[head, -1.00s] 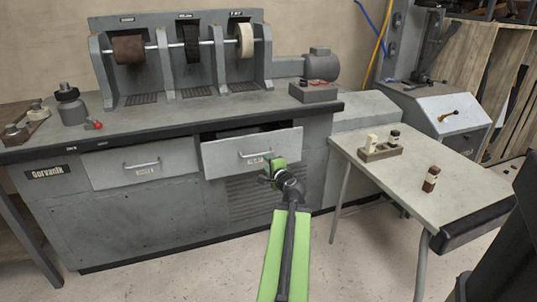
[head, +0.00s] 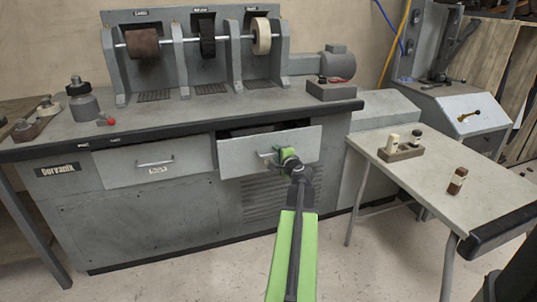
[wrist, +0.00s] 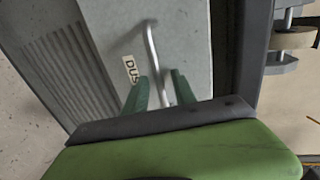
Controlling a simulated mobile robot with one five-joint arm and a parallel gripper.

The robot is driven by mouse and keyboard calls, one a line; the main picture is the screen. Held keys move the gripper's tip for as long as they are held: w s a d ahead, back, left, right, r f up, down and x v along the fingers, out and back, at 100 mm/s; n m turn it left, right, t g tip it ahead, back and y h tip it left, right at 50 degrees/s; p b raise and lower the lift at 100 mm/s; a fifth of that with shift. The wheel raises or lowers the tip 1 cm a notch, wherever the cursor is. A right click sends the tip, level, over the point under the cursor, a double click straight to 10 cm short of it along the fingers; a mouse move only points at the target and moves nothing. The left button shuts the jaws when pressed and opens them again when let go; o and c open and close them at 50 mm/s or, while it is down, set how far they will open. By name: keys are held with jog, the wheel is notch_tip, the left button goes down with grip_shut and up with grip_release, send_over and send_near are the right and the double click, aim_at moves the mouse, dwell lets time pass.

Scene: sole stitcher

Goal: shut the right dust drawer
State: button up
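The right dust drawer (head: 240,163) in the grey bench is pulled out; a dark gap shows above its front. Its bar handle (head: 266,154) sits mid-front, partly hidden by my gripper. My gripper (head: 283,154) is at the drawer front, right beside the handle. In the wrist view the two green fingers (wrist: 158,90) are spread apart, with the metal handle (wrist: 153,48) running between them. A label reading "DUS" (wrist: 131,70) shows on the drawer front (wrist: 185,35). I cannot tell whether the fingers touch the handle.
The left drawer (head: 120,172) looks shut. Grinding wheels stand on the bench top (head: 240,108) above. The floor in front is clear.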

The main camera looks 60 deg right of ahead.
jog(key=shift+c, duration=0.2)
jog(key=shift+w, duration=0.15)
grip_shut()
jog(key=shift+a, duration=0.1)
jog(key=shift+w+a, duration=0.15)
jog(key=shift+w, duration=0.05)
dwell(0.9)
